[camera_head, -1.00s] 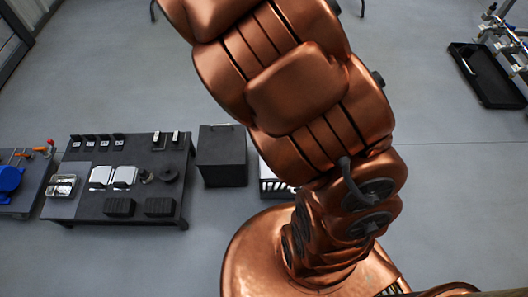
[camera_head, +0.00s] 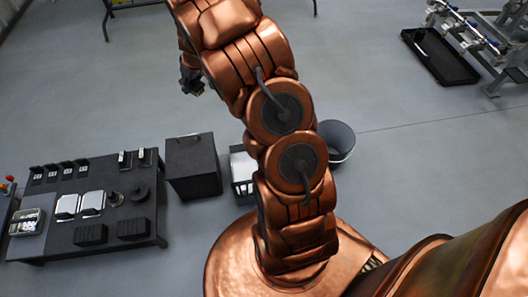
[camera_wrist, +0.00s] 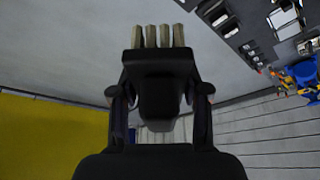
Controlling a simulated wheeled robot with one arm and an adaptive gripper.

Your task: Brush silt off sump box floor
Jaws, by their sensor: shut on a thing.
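My gripper (camera_wrist: 158,92) is shut on a black-bodied brush (camera_wrist: 160,62) in the wrist view. The brush's pale tan bristle tufts (camera_wrist: 158,37) point to the top of the picture and touch nothing visible. In the head view my gripper (camera_head: 191,82) is small and dark beside the arm, above open floor, and the brush is hard to make out. A shallow black tray (camera_head: 458,72) lies on the floor at the upper right, with a thin pale object in it. I cannot tell whether this tray is the sump box, and no silt can be made out.
A dark workbench (camera_head: 70,232) with metal trays and black blocks stands at the lower left. Beside it are a black box (camera_head: 193,165), a partly hidden white-filled crate (camera_head: 243,170) and a round bin (camera_head: 337,141). A pipe skid (camera_head: 500,75) stands at the right. The middle floor is clear.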

